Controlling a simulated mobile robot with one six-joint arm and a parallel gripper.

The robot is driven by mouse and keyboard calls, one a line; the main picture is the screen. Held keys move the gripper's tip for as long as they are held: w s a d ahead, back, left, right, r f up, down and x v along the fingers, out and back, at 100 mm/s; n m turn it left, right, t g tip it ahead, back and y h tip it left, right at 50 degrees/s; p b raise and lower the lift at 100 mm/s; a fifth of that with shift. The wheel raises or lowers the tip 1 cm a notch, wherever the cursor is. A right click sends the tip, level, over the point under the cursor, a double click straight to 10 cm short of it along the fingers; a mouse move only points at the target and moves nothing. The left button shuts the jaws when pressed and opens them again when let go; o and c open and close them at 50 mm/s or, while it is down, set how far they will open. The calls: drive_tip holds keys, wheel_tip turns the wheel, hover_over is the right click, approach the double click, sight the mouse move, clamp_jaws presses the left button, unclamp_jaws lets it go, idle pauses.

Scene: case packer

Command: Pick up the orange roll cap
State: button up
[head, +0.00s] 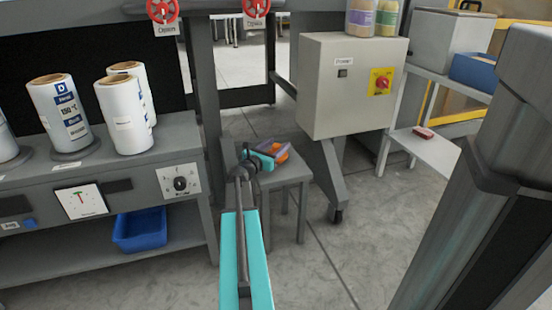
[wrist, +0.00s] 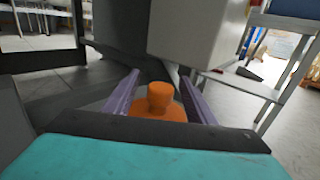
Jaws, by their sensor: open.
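The orange roll cap (wrist: 160,98) has a wide round base and a narrower knob on top. In the wrist view it lies between the two purple fingers of my gripper (wrist: 160,95), with a gap visible on each side of the knob. Its lower part is hidden by the gripper body. In the head view the orange cap (head: 282,154) shows small at the gripper's end, above a small grey table (head: 290,171), partly hidden by my gripper (head: 274,150). The gripper is open. I cannot tell whether the fingers touch the cap's base.
A grey control box (head: 330,100) with a red switch stands behind the small table. A bench at left holds several white rolls (head: 127,115), with a blue bin (head: 140,230) below. A white shelf (head: 425,150) stands at right. The floor in front is clear.

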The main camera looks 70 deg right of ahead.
drive_tip(key=shift+b+x, duration=0.6)
drive_tip(key=shift+x, duration=1.05)
clamp_jaws()
drive_tip(key=shift+r, duration=0.1)
wheel_tip(320, 180, up, 18)
drive_tip(key=p, duration=0.9)
